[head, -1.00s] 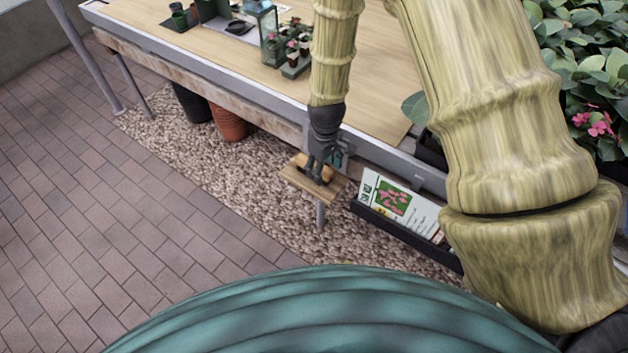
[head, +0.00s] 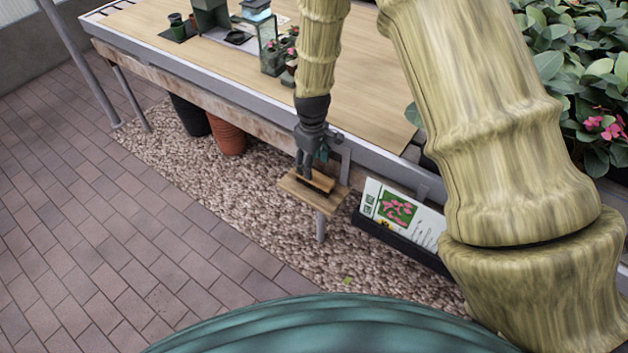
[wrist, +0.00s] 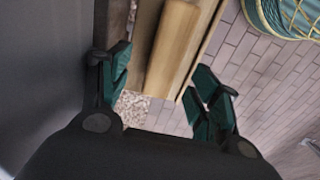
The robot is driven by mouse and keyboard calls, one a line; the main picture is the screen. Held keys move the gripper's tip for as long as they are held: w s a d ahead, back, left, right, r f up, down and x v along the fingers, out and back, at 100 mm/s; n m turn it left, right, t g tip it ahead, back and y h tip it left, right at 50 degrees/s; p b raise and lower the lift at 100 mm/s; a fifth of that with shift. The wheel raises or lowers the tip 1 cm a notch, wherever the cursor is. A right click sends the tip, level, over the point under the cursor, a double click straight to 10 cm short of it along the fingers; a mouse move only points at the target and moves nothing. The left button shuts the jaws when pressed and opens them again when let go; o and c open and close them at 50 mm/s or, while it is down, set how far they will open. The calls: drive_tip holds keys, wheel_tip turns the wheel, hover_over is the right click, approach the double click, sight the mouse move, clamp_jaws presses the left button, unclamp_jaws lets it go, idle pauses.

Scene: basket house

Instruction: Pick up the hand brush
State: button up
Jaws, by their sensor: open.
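The hand brush (head: 321,181), a light wooden block with a dark strip along its side, lies on a small wooden stand (head: 293,191) beside the long table. In the wrist view the brush (wrist: 174,42) is a rounded wooden bar at top centre, on the stand's flat board (wrist: 208,38). My gripper (head: 305,172) points down at the brush and hides part of it in the head view. In the wrist view my gripper (wrist: 160,80) is open, its green-padded fingers apart on either side of the brush's near end. I cannot tell whether either finger touches it.
The long table (head: 365,75) with its grey edge stands just behind the stand. A plant sign (head: 398,210) in a black trough (head: 400,240) is to the right. Pots (head: 228,134) stand under the table. Gravel and paving (head: 90,240) lie open to the left.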

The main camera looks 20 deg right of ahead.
sight(314, 175)
drive_tip(key=shift+s+d+f, duration=0.1)
drive_tip(key=shift+s+f, duration=0.1)
drive_tip(key=shift+f, duration=0.55)
drive_tip(key=shift+s+a+f, duration=0.1)
drive_tip(key=shift+s+f, duration=0.1)
drive_tip(key=shift+f, duration=0.6)
drive_tip(key=shift+s+d+f, duration=0.1)
drive_tip(key=shift+s+f, duration=0.1)
drive_tip(key=shift+f, duration=0.95)
drive_tip(key=c, duration=1.2)
